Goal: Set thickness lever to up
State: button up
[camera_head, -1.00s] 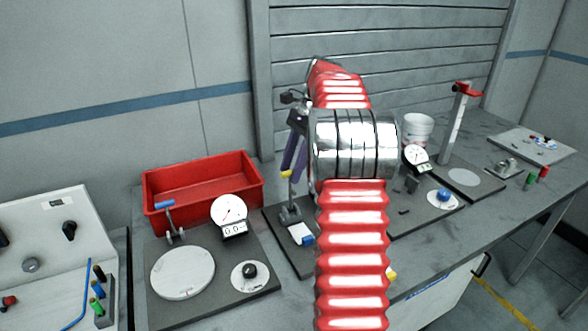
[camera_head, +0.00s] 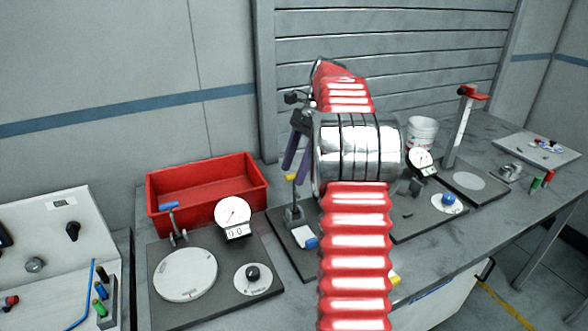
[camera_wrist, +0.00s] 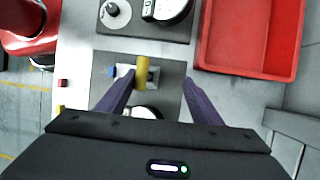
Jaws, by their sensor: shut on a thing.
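A yellow-handled lever (camera_wrist: 141,72) stands on the dark middle base plate (camera_wrist: 168,95). Only a bit of its yellow end (camera_head: 291,177) shows in the head view, beside the fingertips. I take it for the thickness lever; no label is readable. My gripper (camera_head: 292,172) points down over this plate with its two purple fingers. In the wrist view, the gripper (camera_wrist: 160,78) has its fingers on either side of the yellow handle, the left finger very near it. It is shut on the handle, though the exact contact is unclear. My red arm hides part of the plate.
A left plate carries a dial gauge (camera_head: 233,213), a blue-tipped lever (camera_head: 170,208) and a round disc (camera_head: 185,274). A red bin (camera_head: 208,184) stands behind. To the right are another dial gauge (camera_head: 420,160), a white bucket (camera_head: 422,130) and a red-topped post (camera_head: 462,125).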

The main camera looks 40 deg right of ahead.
jog(key=v, duration=0.4)
jog(key=shift+w+d, duration=0.1)
jog(key=shift+w, duration=0.05)
jog(key=shift+c, duration=1.3)
jog(key=v, duration=0.2)
jog(key=shift+d+r, duration=0.1)
jog(key=shift+r, duration=0.3)
jog(key=shift+s, duration=0.3)
